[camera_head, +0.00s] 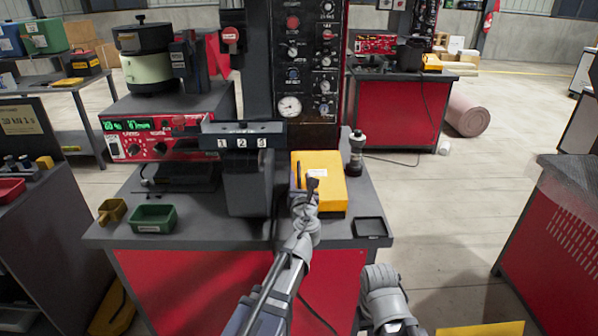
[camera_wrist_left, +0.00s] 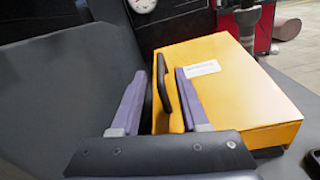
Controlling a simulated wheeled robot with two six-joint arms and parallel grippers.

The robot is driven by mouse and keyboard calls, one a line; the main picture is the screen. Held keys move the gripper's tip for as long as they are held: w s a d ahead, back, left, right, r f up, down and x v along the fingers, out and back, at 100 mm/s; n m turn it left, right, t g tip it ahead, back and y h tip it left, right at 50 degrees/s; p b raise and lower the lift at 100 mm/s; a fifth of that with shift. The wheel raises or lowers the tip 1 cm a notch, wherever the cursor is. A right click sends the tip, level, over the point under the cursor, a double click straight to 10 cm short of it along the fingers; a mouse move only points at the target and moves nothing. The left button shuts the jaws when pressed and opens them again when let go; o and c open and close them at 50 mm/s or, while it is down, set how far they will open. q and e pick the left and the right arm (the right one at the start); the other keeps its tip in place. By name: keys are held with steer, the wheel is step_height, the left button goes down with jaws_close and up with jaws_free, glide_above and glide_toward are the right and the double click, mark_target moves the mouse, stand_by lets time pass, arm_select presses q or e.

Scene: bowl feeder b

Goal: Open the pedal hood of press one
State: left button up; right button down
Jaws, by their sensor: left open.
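The pedal hood of press one seems to be the yellow box-shaped cover (camera_head: 325,172) on the grey table, right of the press. It looks shut, with a white label on top. In the left wrist view the hood (camera_wrist_left: 235,90) carries a black bar handle (camera_wrist_left: 163,85) along its left side. My left gripper (camera_head: 312,185) is at the hood's near left part. In the left wrist view my left gripper (camera_wrist_left: 161,76) is open, with one finger on each side of the handle. Whether either finger touches it I cannot tell. My right gripper does not show.
The press (camera_head: 245,170) stands close on the hood's left. A black tray (camera_head: 370,228) lies at the table's front right, and a dark bottle-like part (camera_head: 356,150) stands behind the hood. A green bin (camera_head: 154,218) sits at the front left.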

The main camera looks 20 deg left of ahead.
arm_select(q)
steer(key=x, duration=0.4)
steer(key=shift+w, duration=0.3)
steer(key=shift+s, duration=0.1)
steer(key=shift+c, duration=0.2)
jaws_close()
stand_by(0.9)
